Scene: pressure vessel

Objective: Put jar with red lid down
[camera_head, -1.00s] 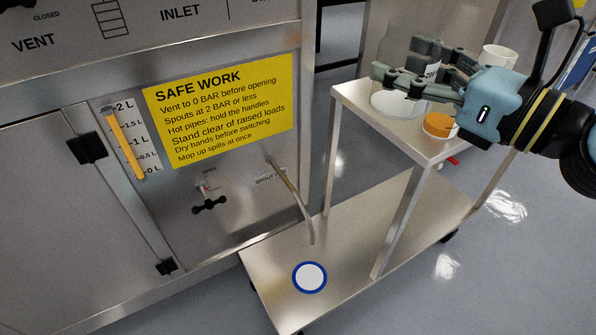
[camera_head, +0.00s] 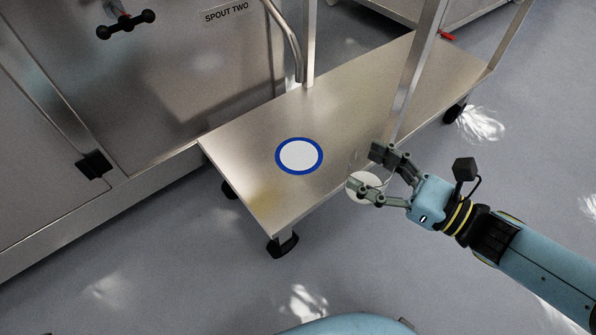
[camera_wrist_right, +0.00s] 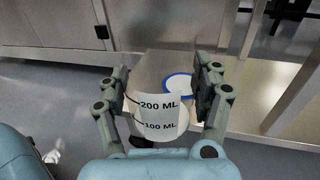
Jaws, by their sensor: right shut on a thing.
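My right gripper (camera_head: 368,170) is shut on a clear measuring jar (camera_head: 356,189) and holds it just beyond the front right edge of the cart's lower shelf, over the floor in the head view. In the right wrist view the jar (camera_wrist_right: 160,117) stands between the two fingers and its white band reads 200 ML and 100 ML. I see no red lid on it. A white disc with a blue rim (camera_head: 299,156) lies on the lower shelf (camera_head: 240,150), left of the jar. The disc also shows behind the jar in the right wrist view (camera_wrist_right: 177,84). My left gripper is out of view.
A bent spout pipe (camera_head: 291,45) hangs over the back of the shelf by the steel cabinet (camera_head: 170,110). A cart post (camera_head: 412,80) rises behind my right gripper. The lower shelf is bare around the disc.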

